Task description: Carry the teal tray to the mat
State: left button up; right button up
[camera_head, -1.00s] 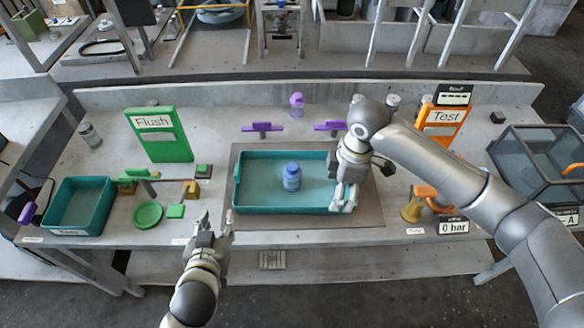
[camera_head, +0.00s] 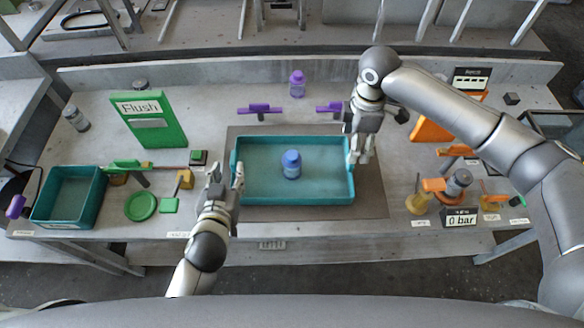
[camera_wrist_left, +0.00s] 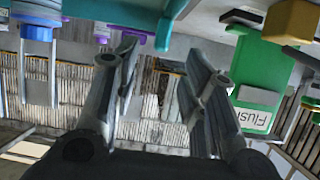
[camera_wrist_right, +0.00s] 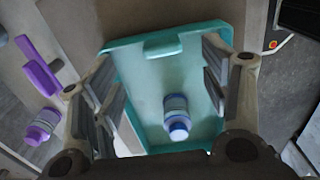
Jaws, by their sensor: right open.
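A large teal tray (camera_head: 265,192) lies flat on a dark grey mat (camera_head: 372,200) in the head view. A blue-lidded jar (camera_head: 291,164) stands inside it. My left gripper (camera_head: 226,176) is open just beside the tray's left end, with nothing between its fingers; the left wrist view (camera_wrist_left: 160,72) shows them spread. My right gripper (camera_head: 361,152) is at the tray's right end. In the right wrist view its fingers (camera_wrist_right: 160,85) are apart, with the tray (camera_wrist_right: 210,55) and its end handle (camera_wrist_right: 163,47) seen between them. Whether either touches the tray is unclear.
A smaller teal tray (camera_head: 95,190) sits at the left, near a green plate (camera_head: 140,206) and the green Flush panel (camera_head: 158,128). Purple handles (camera_head: 260,109) and a purple bottle (camera_head: 297,84) stand behind the mat. Gauge parts (camera_head: 457,185) stand at the right.

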aim_at(232, 161)
pick_arm(q)
jog(key=x, duration=0.7)
jog(key=shift+w+f, duration=0.1)
jog(key=shift+w, duration=0.25)
pick_arm(e)
notch_tip(232, 161, down, 8)
jog(key=shift+s+r, duration=0.1)
jog(key=shift+s, duration=0.05)
pick_arm(q)
grip_shut()
pick_arm(e)
jog(key=c, duration=1.3)
